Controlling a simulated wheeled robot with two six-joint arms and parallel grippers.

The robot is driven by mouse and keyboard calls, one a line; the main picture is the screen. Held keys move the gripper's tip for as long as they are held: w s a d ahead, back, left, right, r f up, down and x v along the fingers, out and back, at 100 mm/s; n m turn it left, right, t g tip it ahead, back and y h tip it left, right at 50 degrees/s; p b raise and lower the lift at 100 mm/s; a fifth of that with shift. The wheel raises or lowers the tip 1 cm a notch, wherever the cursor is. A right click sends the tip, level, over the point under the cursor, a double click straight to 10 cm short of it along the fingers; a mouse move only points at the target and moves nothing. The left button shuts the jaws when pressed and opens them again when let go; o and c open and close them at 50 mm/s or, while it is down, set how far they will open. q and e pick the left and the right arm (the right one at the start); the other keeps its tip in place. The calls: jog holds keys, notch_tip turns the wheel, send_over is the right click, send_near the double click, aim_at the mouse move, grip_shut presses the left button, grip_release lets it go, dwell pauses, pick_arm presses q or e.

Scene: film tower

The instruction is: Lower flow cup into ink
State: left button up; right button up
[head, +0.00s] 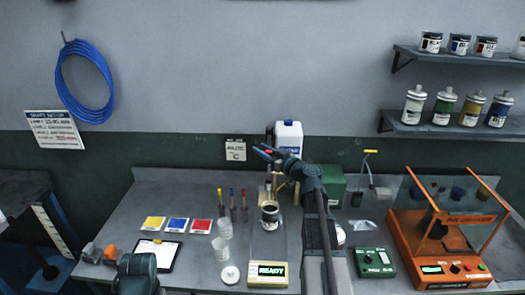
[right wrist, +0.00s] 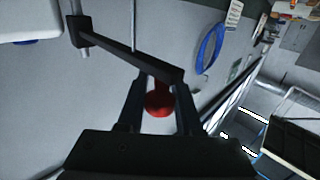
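The dark ink can (head: 269,218) stands open on the bench, behind a box with a green READY display (head: 266,271). A slim upright stand (head: 268,181) rises just behind the can. I cannot make out the flow cup clearly; it may be part of the stand above the can. My right gripper (head: 265,152) is high above the can, at the top of the stand. In the right wrist view its fingers close on both sides of a red ball knob (right wrist: 159,104) on a black bar (right wrist: 128,50).
Left of the can lie yellow, blue and red cards (head: 176,225), a clipboard (head: 156,255) and stacked clear cups (head: 223,247). A white jug (head: 288,138) and green box (head: 330,184) stand behind. An orange machine (head: 407,228) fills the right.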

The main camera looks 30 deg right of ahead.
grip_shut()
dwell(1.1)
